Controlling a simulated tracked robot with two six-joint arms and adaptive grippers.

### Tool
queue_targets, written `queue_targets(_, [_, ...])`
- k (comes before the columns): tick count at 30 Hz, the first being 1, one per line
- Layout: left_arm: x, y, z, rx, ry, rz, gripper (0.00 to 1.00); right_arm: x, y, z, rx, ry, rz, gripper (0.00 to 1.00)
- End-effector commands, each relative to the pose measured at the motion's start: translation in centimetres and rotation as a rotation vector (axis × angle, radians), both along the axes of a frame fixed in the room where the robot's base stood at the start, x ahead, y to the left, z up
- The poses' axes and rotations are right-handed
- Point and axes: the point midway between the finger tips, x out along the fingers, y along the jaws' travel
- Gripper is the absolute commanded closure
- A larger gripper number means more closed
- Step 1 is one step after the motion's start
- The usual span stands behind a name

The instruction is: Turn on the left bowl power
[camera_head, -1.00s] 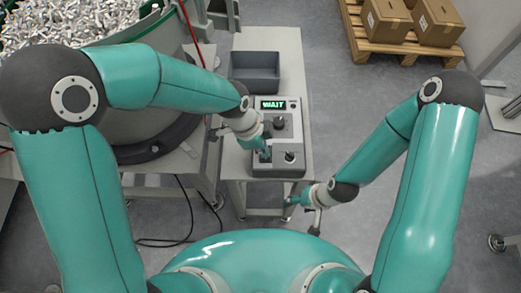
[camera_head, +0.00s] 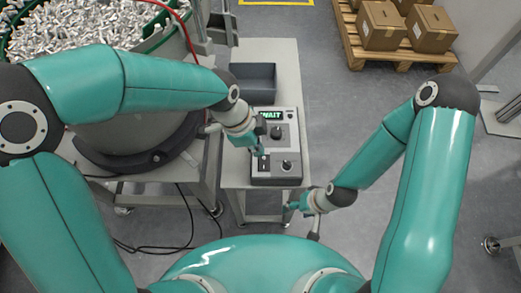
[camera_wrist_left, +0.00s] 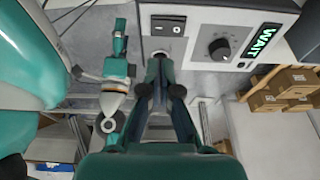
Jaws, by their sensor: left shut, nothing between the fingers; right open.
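A grey control box (camera_head: 297,183) stands on a narrow bench, with a lit green WAIT display (camera_head: 270,115), an upper knob (camera_head: 276,132), a lower knob (camera_head: 287,166) and a dark rocker switch (camera_head: 263,163) at its lower left. In the left wrist view, the rocker switch (camera_wrist_left: 167,26) is near the top, with a knob (camera_wrist_left: 219,49) and the display (camera_wrist_left: 265,40) to its right. My left gripper (camera_head: 259,152) is shut and empty over the box beside the switch; contact cannot be told. My right gripper (camera_head: 291,206) is open, below and right of the bench.
A grey bin (camera_head: 253,82) sits on the bench behind the box. A large bowl of metal parts (camera_head: 95,40) stands at the left. Cartons (camera_head: 383,25) lie on a wooden pallet (camera_head: 355,45) at the back right. Cables run on the floor; floor right of the bench is clear.

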Motion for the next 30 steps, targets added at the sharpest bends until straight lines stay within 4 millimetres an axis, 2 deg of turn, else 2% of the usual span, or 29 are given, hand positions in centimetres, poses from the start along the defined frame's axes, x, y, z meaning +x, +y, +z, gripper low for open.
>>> queue_targets(3, [-0.4, 0.7, 2.5, -0.002, -0.004, 0.001, 1.0, 0.0, 0.0, 0.0, 0.0, 0.0, 0.0, 0.37])
queue_targets(10, [-1.0, 1.6, 5.1, -0.001, -0.001, 0.001, 1.0, 0.0, 0.0, 0.1, 0.0, -0.001, 0.0, 0.37])
queue_targets(15, [-1.1, 1.8, 5.7, -0.001, 0.001, 0.002, 1.0, 0.0, 0.0, 0.1, 0.0, -0.001, 0.0, 0.37])
queue_targets(30, [-1.1, 1.9, 5.6, 0.0, 0.001, 0.004, 1.0, 0.0, 0.0, 0.1, 0.0, -0.001, 0.0, 0.37])
